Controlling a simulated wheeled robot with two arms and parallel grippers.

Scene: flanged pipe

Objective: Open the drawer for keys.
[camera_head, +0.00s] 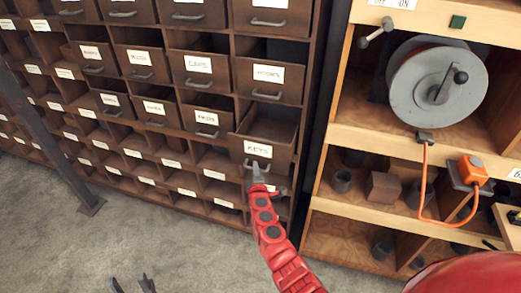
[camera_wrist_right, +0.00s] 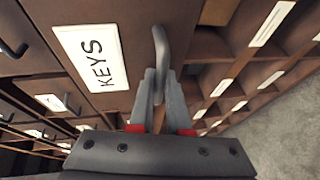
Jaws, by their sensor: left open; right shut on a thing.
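The brown drawer labelled KEYS (camera_head: 277,148) sticks out of the drawer cabinet in the head view, and its empty-looking inside shows from above. Its white label (camera_wrist_right: 90,57) and curved grey handle (camera_wrist_right: 160,42) show close up in the right wrist view. My right gripper (camera_head: 257,172), on the red arm, is at the drawer's front. Its two grey fingers (camera_wrist_right: 159,84) are shut on the handle. My left gripper (camera_head: 132,285) is open and empty, low at the bottom edge over the grey floor, well away from the cabinet.
Other labelled drawers, such as HOOKS (camera_head: 267,76), surround the KEYS drawer, with open compartments below. A wooden shelf unit (camera_head: 320,190) stands to the right, with a grey reel (camera_head: 410,85) and an orange cable (camera_head: 424,180). Grey floor lies clear at lower left.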

